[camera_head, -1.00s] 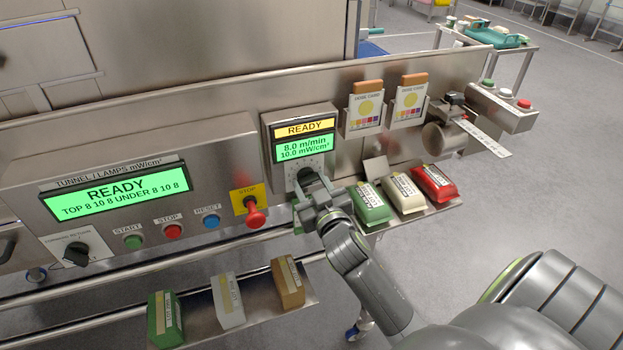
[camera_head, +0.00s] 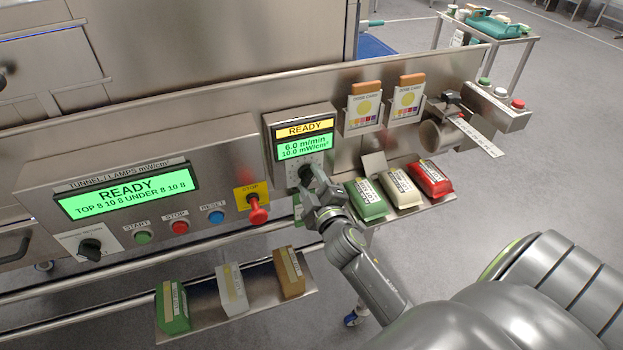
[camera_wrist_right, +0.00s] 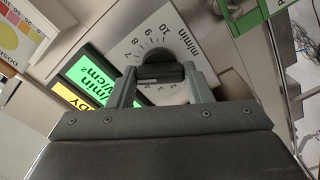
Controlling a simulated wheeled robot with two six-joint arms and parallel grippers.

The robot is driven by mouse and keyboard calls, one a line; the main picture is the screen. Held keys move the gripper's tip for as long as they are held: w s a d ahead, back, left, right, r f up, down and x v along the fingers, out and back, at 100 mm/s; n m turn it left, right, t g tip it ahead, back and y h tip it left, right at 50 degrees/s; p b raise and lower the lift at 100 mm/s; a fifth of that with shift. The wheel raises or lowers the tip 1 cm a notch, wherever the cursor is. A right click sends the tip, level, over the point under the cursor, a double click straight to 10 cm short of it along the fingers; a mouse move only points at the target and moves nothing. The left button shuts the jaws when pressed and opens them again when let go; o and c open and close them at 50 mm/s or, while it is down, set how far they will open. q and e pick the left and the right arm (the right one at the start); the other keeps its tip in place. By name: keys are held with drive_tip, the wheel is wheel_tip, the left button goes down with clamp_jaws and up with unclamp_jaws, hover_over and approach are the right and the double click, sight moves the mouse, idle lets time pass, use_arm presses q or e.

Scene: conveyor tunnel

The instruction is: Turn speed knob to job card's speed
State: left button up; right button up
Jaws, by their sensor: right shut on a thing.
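The speed knob (camera_wrist_right: 160,68) is a dark round knob on a white dial (camera_wrist_right: 172,45) marked in m/min. In the head view it shows as a dark spot (camera_head: 305,174) under the small display (camera_head: 305,145), which reads READY, 6.0 m/min and 10.0 mW/cm². My right gripper (camera_head: 313,188) is at the knob, and in the right wrist view its two fingers (camera_wrist_right: 160,88) are shut on it from both sides. The fingers hide part of the dial. I cannot make out which card is the job card. My left gripper is not in view.
A red stop button (camera_head: 257,212) sticks out left of my right gripper. Labelled green, cream and red packs (camera_head: 401,185) lie on a shelf to its right. More packs stand on a lower shelf (camera_head: 250,312). Two dose card holders (camera_head: 363,110) hang above right.

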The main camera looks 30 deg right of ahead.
drive_tip(key=shift+n, duration=0.6)
drive_tip(key=o, duration=1)
drive_tip(key=v, duration=1.7)
drive_tip(key=shift+s, duration=0.2)
drive_tip(key=shift+f, duration=0.1)
